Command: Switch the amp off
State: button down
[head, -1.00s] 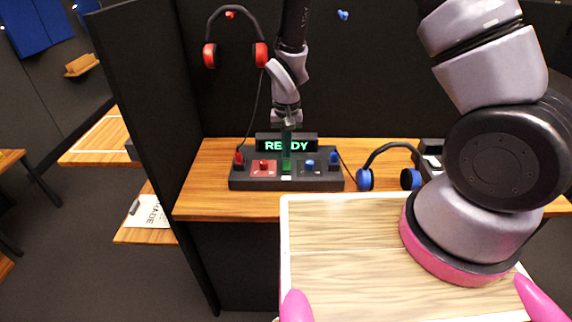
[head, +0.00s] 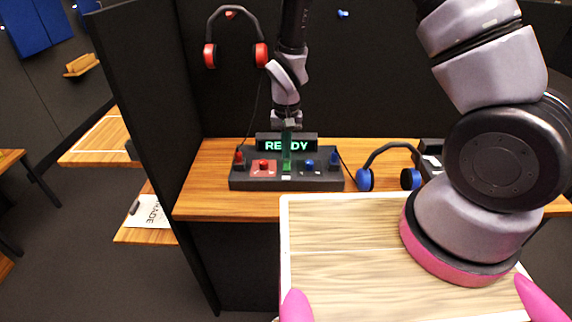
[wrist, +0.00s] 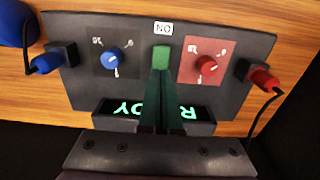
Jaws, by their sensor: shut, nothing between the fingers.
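The amp (head: 240,182) is a dark panel on the wooden desk, with a lit display (head: 301,145) that reads READY. A green switch (wrist: 162,57) sits at its middle, beside a small white label (wrist: 163,28) that reads ON, upside down in the wrist view. My gripper (wrist: 161,74) is shut and empty, its dark green fingers pointing down in front of the display. The fingertips are at the display-side end of the green switch; I cannot tell whether they touch it. In the head view, the fingers (head: 287,154) partly cover the display and switch.
A red knob (wrist: 208,66) and a blue knob (wrist: 113,59) flank the switch. Red (wrist: 263,79) and blue (wrist: 47,63) plugs with cables stand at the panel's ends. Blue headphones (head: 365,180) lie right of the panel; red headphones (head: 208,56) hang behind. Desk left of the panel is clear.

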jog(key=shift+f, duration=1)
dwell(0.3)
jog(key=shift+r, duration=3.55)
notch_tip(320, 180, up, 11)
jog(key=m+t+y, duration=0.1)
send_over(287, 162)
jog(key=w+d, duration=0.2)
jog(key=d, duration=0.2)
jog(key=s+d+r+m+t+y, duration=0.1)
jog(key=d+r+t, duration=0.1)
jog(key=d+r, duration=0.7)
jog(key=s+d+r+m+t, duration=0.1)
jog(key=s+d+r+t, duration=0.1)
jog(key=s+d+r, duration=0.2)
jog(key=s+d+r+t, duration=0.2)
jog(key=s+d+r, duration=0.3)
jog(key=s+r, duration=0.4)
notch_tip(287, 162, up, 4)
jog(key=shift+s+d+f+m, duration=0.15)
jog(key=shift+s+d+m, duration=0.15)
jog(key=shift+m, duration=0.1)
